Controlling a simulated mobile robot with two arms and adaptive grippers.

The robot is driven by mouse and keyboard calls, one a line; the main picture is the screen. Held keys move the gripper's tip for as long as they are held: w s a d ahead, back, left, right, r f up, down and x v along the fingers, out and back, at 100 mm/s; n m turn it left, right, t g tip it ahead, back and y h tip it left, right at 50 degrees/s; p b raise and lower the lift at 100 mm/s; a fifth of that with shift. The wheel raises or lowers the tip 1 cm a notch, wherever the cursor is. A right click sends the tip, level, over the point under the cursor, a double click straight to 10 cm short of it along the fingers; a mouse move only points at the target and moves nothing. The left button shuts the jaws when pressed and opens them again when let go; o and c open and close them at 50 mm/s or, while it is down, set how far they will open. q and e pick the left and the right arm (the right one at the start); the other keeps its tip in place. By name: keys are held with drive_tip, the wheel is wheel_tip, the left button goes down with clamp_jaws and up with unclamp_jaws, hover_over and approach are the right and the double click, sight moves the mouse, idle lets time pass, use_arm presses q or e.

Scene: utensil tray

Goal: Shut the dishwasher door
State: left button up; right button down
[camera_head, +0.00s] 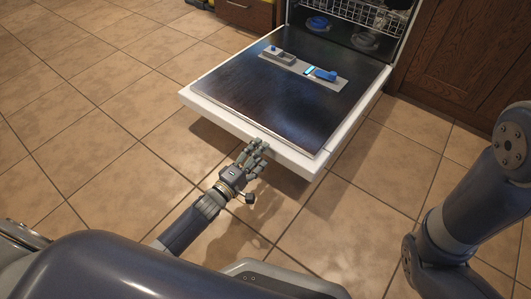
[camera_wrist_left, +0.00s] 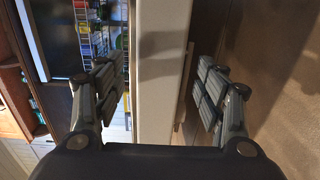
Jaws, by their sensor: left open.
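The dishwasher door (camera_head: 260,104) is open and lies roughly level, its dark inner panel facing up and its white rim toward me. My left gripper (camera_head: 255,155) is at the middle of the door's front edge. In the left wrist view, the open fingers of this gripper (camera_wrist_left: 160,88) stand on either side of the white door edge (camera_wrist_left: 163,70). Gaps show between the fingers and the edge, though I cannot tell about contact farther out. My right arm shows at the right of the head view, but its gripper is not visible.
A detergent dispenser panel (camera_head: 305,68) is set in the door. A wire rack (camera_head: 358,12) and blue and clear items are inside the dishwasher. Brown wooden cabinets (camera_head: 463,55) stand at the right. The tiled floor (camera_head: 95,110) is clear at the left.

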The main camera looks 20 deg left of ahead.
sight(265, 153)
use_arm(q)
drive_tip(key=shift+b+x, duration=0.7)
drive_tip(key=shift+x, duration=1.15)
drive_tip(key=c, duration=1.5)
drive_tip(key=shift+r, duration=0.15)
